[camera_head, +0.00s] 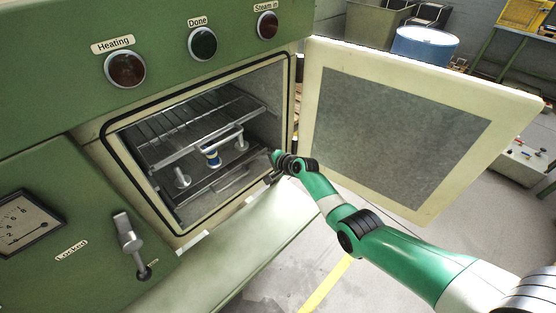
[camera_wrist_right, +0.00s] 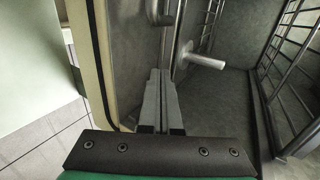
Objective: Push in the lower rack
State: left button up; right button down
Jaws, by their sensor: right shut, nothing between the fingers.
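The green oven chamber stands open, with a wire upper rack (camera_head: 196,118) inside. Below it is the lower rack (camera_head: 222,186), a dark, flat piece inside the chamber, bearing metal posts, a bar and a small blue-and-white item (camera_head: 212,158). My right gripper (camera_head: 272,177) is at the chamber's right front edge, close to the lower rack's front. In the right wrist view my gripper (camera_wrist_right: 159,74) is shut and empty, its tips by a metal rail and a post (camera_wrist_right: 205,61). I cannot tell whether it touches the rack. My left gripper is not in view.
The cream oven door (camera_head: 400,130) hangs wide open to the right, behind my right arm. A green ledge (camera_head: 240,240) runs below the opening. A latch handle (camera_head: 130,240) is at the left. A blue drum (camera_head: 425,45) stands in the background.

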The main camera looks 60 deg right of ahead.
jog(key=f+p+v, duration=0.1)
jog(key=p+v, duration=0.6)
jog(key=v, duration=0.5)
jog(key=shift+s, duration=0.5)
jog(key=shift+a, duration=0.1)
